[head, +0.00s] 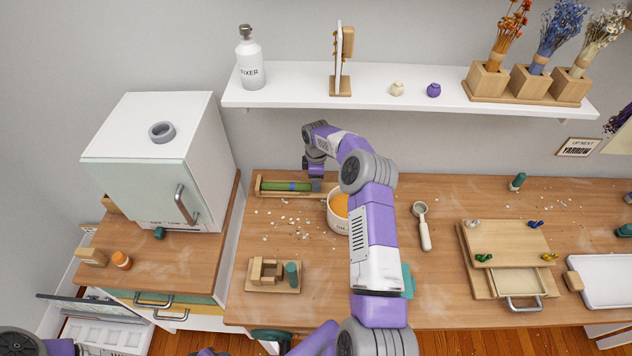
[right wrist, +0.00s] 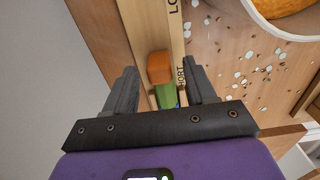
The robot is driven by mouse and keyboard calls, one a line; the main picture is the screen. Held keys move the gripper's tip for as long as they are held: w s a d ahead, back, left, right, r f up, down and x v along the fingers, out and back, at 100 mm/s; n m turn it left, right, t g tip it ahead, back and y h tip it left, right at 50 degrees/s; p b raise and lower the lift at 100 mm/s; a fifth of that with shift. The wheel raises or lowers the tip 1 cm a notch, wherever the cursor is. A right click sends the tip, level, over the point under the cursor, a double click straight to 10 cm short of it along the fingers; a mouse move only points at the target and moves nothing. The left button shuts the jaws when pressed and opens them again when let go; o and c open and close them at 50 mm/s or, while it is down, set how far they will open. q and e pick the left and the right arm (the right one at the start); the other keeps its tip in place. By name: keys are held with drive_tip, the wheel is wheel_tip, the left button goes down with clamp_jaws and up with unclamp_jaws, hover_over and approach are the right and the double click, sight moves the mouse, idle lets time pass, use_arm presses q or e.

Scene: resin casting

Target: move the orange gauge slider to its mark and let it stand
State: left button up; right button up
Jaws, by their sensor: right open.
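The wooden gauge (head: 263,191) lies along the back of the bench near the wall, with a green strip and a blue band in it. In the right wrist view, the orange slider (right wrist: 158,68) sits in the gauge's channel at the end of the green strip (right wrist: 165,96). The gauge rail (right wrist: 174,30) carries lettering, including "SHORT". My right gripper (right wrist: 161,82) is open, its fingers apart on either side of the channel near the slider. In the head view my right gripper (head: 316,184) is over the gauge's right part, and the slider is hidden there. My left gripper is not in view.
A white bowl with orange contents (head: 340,222) stands just right of the gauge. White crumbs lie around it. A wooden stand with a teal piece (head: 262,287) is in front. The shelf (head: 300,95) overhangs behind. A white spoon (head: 424,230) lies right of my arm.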

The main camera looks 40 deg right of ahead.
drive_tip(key=shift+f, duration=0.9)
clamp_jaws()
